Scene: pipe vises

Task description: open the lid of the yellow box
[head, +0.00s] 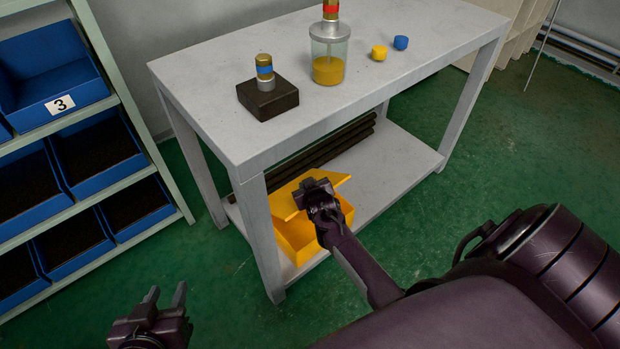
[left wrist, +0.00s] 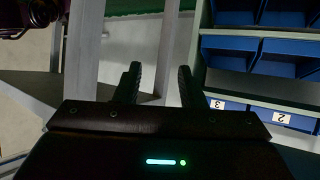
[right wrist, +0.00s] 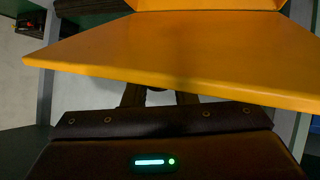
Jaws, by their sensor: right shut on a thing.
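The yellow box (head: 293,238) stands on the lower shelf of the grey table, near its left front leg. Its yellow lid (head: 284,203) sits tilted above the box body in the head view. In the right wrist view the lid (right wrist: 170,55) fills much of the picture as a wide flat panel. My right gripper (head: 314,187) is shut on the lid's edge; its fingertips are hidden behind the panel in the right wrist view. My left gripper (head: 166,297) is open and empty, low over the floor left of the table; its parted fingers show in the left wrist view (left wrist: 158,85).
Dark pipes (head: 335,146) lie on the lower shelf behind the box. The tabletop (head: 200,80) carries a dark block (head: 268,98), a clear jar (head: 328,50), a yellow cap (head: 379,53) and a blue cap (head: 401,42). A rack with blue bins (head: 60,85) stands left. The shelf's right part is clear.

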